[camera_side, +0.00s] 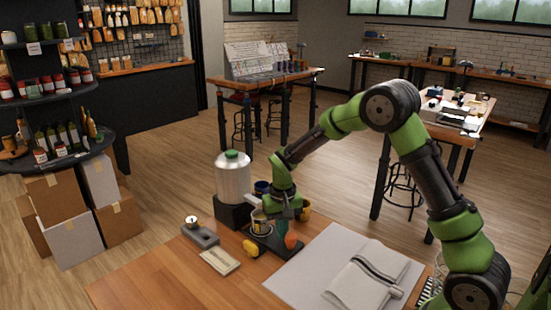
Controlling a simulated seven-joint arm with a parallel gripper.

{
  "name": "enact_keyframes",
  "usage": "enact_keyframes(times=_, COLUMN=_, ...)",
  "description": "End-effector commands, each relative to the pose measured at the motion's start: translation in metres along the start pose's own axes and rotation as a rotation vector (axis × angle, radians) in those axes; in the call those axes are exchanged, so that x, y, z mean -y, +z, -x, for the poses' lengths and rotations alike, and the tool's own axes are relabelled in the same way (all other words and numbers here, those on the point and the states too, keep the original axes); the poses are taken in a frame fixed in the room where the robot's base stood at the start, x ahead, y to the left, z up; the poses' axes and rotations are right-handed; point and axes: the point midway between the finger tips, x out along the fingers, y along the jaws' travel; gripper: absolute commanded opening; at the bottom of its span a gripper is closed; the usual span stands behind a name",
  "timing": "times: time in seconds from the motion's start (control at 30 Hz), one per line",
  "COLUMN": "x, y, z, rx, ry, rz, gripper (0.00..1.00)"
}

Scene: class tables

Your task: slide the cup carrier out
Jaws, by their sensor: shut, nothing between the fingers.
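A dark, flat tray (287,253), which looks like the cup carrier, lies on the wooden table near its far edge. A cup with a yellowish band (260,228) stands at its left part, and an orange rounded item (291,240) is at its right. A small teal item (281,229) is between them, partly hidden. My gripper (284,214) points down just above the tray, among these items. It is shut and holds nothing. Whether it touches the tray or a cup cannot be told; the gripper hides part of the tray.
A metal canister (232,180) on a black base stands left of the tray. A yellow item (250,248), a grey device (201,235) and a small framed plate (220,261) lie left. The table's front left is clear.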

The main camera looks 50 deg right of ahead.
Motion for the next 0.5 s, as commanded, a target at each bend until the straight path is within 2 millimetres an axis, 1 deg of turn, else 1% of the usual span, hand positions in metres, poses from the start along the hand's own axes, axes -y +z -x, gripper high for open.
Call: enact_keyframes(times=0.5, x=-0.008, y=0.014, z=0.0, rx=0.001, ry=0.0, rz=-0.001, gripper=0.0)
